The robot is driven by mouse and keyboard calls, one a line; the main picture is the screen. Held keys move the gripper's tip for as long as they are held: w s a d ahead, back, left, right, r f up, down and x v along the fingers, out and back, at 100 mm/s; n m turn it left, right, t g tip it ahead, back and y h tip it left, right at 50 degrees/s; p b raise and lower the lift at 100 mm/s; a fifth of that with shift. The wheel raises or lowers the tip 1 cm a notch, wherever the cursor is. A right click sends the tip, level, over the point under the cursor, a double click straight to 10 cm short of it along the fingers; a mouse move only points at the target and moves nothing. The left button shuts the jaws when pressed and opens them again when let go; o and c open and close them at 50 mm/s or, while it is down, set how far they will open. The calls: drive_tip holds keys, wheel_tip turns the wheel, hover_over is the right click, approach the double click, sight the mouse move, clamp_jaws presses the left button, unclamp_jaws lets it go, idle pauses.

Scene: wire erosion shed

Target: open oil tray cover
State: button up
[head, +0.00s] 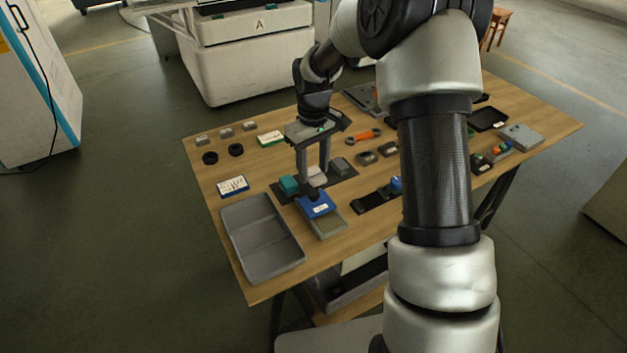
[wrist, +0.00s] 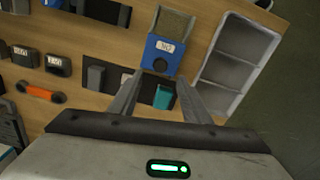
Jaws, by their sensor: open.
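A blue cover (head: 316,206) with a white label lies over part of a shallow tray (head: 328,227) with a tan inside, near the table's front edge. It also shows in the wrist view (wrist: 158,49), with a dark round knob (wrist: 160,65) at its near side. I take this to be the oil tray cover. My gripper (head: 314,183) points down just behind the cover. In the wrist view its open fingers (wrist: 158,80) stand either side of the knob's line. Whether they touch the knob I cannot tell. Nothing is seen held between them.
A grey divided bin (head: 262,238) stands left of the tray. A teal block (head: 288,185) and grey blocks sit on a dark mat close around my gripper. A blue-edged card (head: 233,186) lies further left. An orange-handled tool (head: 363,136) lies behind. My arm hides part of the table's right.

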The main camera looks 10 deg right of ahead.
wheel_tip(320, 180, up, 10)
drive_tip(key=p, duration=0.1)
idle(0.4)
drive_tip(key=s+r+m+t+p, duration=0.1)
drive_tip(key=s+r+p, duration=0.2)
drive_tip(key=s+r, duration=0.45)
drive_tip(key=s+r+m+t+p, duration=0.1)
drive_tip(key=s+r+p, duration=0.3)
drive_tip(key=r, duration=0.6)
drive_tip(key=s+r+m+t+p, duration=0.1)
drive_tip(key=s+r+p, duration=0.1)
drive_tip(key=s, duration=0.6)
drive_tip(key=s+d+r+m+t+p, duration=0.1)
drive_tip(key=s+r+m+t, duration=0.1)
drive_tip(key=s+r, duration=0.3)
drive_tip(key=s, duration=0.3)
drive_tip(key=shift+s+d+t+p, duration=0.2)
drive_tip(key=shift+s+t+p, duration=0.1)
drive_tip(key=shift+s+p, duration=0.05)
drive_tip(key=shift+d, duration=0.1)
